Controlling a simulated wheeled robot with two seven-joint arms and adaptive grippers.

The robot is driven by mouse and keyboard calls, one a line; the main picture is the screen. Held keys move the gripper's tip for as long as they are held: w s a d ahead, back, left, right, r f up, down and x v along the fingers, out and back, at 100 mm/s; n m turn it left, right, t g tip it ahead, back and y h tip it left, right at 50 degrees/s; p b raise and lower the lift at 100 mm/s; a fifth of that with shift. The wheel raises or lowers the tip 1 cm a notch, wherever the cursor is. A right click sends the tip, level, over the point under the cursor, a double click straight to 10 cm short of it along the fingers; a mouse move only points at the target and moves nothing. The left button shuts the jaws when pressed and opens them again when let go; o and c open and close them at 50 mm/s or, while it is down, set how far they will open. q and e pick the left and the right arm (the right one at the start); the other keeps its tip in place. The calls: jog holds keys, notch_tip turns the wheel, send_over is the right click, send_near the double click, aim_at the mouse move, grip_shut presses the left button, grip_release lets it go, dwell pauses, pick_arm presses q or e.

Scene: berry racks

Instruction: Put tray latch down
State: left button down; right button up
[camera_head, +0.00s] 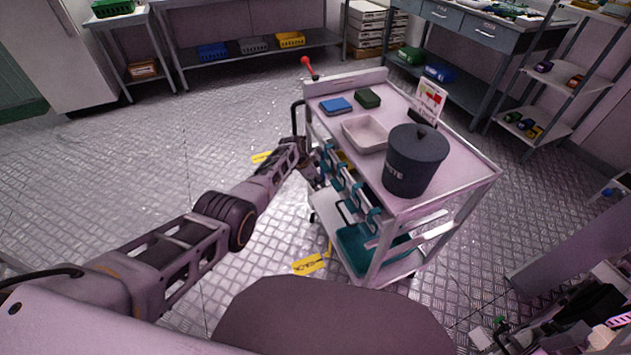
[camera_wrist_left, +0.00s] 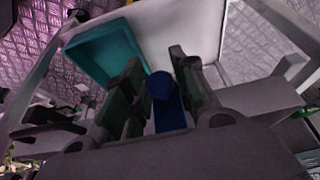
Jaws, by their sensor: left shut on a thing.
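My left gripper (camera_head: 312,176) reaches the left side of a wheeled cart, below its top edge. In the left wrist view its two dark fingers (camera_wrist_left: 158,88) are shut on a blue piece with a rounded end (camera_wrist_left: 160,86), which looks like the tray latch. Its lower part runs down between the fingers. In the head view the arm and cart side hide this piece. A teal tray (camera_head: 352,238) sits on the cart's lower shelf; a teal tray (camera_wrist_left: 98,48) also shows beyond the fingers in the left wrist view. My right gripper is not in view.
The cart top (camera_head: 345,88) carries a dark lidded bin (camera_head: 415,165), a pale tray (camera_head: 365,134), blue and green boxes and a small sign. A red-knobbed lever (camera_head: 308,66) stands at its far corner. Yellow markers (camera_head: 310,264) lie on the floor.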

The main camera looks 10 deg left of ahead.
pick_arm(q)
jog(key=shift+s+f, duration=0.1)
jog(key=shift+s, duration=0.05)
jog(key=c, duration=1.2)
grip_release()
jog(key=shift+c, duration=0.2)
jog(key=shift+a+r, duration=0.1)
jog(key=shift+r, duration=0.2)
jog(key=shift+a+r, duration=0.1)
jog(key=shift+r, duration=0.2)
jog(key=v, duration=1)
jog(key=shift+a+r, duration=0.15)
jog(key=shift+r, duration=0.2)
jog(key=shift+s, duration=0.15)
jog(key=shift+n, duration=0.3)
